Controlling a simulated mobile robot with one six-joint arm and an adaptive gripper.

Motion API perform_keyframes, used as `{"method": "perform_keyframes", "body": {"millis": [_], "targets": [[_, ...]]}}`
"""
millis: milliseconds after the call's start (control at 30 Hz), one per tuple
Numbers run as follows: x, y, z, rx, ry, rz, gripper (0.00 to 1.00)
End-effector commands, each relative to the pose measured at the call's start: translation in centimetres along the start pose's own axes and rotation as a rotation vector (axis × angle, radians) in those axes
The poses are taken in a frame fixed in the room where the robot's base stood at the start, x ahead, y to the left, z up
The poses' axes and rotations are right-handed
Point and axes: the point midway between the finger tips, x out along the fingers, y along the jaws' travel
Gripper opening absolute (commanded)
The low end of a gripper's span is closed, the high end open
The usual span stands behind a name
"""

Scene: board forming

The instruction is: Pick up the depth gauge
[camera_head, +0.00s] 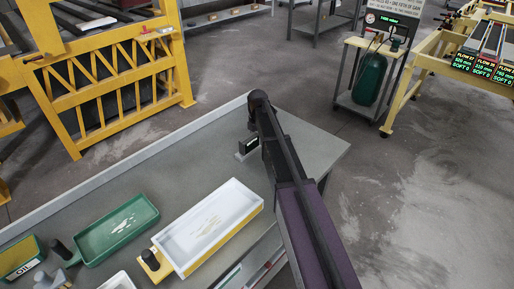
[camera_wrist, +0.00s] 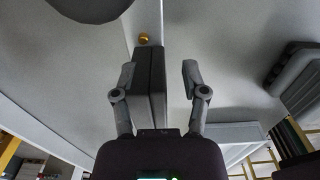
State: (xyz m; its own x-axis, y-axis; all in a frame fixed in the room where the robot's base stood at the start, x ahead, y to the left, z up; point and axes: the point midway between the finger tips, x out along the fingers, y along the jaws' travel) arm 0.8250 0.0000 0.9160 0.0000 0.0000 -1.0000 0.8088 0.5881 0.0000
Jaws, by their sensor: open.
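The depth gauge (camera_head: 248,144) stands on the grey bench near its far right corner, a small dark body with a green face on a pale base. In the wrist view, what looks like the gauge is a dark grey block (camera_wrist: 150,85) with a pale strip and a brass knob (camera_wrist: 144,38) beyond it. My gripper (camera_wrist: 160,77) is open around the block. The block is close to the left finger; a clear gap separates it from the right finger. I cannot tell whether the left finger touches it.
The bench (camera_head: 165,175) has a raised back edge. A white tray (camera_head: 210,222), a green tray (camera_head: 118,228) and dark-handled tools (camera_head: 152,259) stand at its near left. The bench surface left of the gauge is clear. A yellow frame (camera_head: 115,80) stands behind.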

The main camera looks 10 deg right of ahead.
Motion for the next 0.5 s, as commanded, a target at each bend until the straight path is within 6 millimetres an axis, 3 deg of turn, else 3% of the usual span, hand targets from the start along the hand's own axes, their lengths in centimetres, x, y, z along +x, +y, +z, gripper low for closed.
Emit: {"method": "perform_keyframes", "body": {"millis": [200, 500], "targets": [[1.45, 0.00, -0.01, 0.000, 0.000, 0.000, 0.57], [1.49, -0.01, 0.00, 0.000, 0.000, 0.000, 0.57]]}}
